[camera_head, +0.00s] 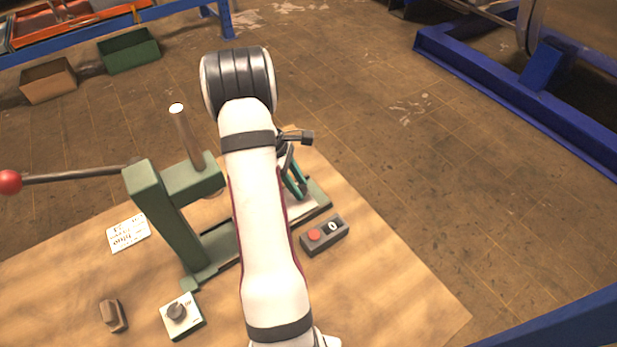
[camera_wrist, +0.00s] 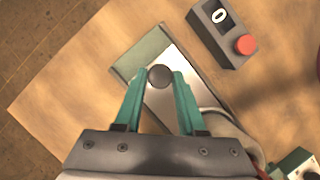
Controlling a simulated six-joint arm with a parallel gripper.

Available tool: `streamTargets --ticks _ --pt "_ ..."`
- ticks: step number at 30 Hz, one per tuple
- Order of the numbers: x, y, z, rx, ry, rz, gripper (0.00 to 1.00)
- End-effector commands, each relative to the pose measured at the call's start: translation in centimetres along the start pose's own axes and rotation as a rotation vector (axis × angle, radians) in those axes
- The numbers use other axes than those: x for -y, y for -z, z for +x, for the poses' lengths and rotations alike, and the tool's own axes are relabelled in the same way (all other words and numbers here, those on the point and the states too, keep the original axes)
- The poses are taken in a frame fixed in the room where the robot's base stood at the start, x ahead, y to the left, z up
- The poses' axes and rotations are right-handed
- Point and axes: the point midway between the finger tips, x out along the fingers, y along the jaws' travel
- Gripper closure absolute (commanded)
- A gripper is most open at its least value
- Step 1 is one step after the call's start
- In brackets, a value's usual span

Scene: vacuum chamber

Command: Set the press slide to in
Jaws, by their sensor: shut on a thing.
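The press (camera_head: 170,210) is a green frame with a long lever ending in a red ball, on the wooden table. The press slide (camera_wrist: 186,82) is a pale metal plate on a green base track, with a round dark knob (camera_wrist: 160,76) on it. My gripper (camera_wrist: 160,80) has its teal fingers on either side of the knob and is shut on it. In the head view my gripper (camera_head: 296,188) is over the right end of the slide track, partly hidden by my arm. The slide's inner end is hidden in both views.
A control box (camera_head: 324,235) with a red button and a white-marked switch lies right of the track, close to my gripper. A dial box (camera_head: 182,315), a brown block (camera_head: 113,315) and a printed card (camera_head: 128,232) lie on the table (camera_head: 400,290). The right part of the table is clear.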

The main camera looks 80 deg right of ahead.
Motion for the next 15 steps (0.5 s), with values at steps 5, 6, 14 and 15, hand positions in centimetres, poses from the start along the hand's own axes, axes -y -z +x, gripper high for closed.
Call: streamTargets --ticks 5,6,14,15 --pt "2.2 2.2 -1.0 -0.002 -0.004 -0.004 1.0" --pt "2.7 2.7 -1.2 -0.002 -0.005 -0.004 1.0" --pt "5.1 4.8 -2.0 -0.003 -0.005 -0.002 1.0" --pt "5.2 5.0 -2.1 -0.003 -0.005 -0.002 1.0"
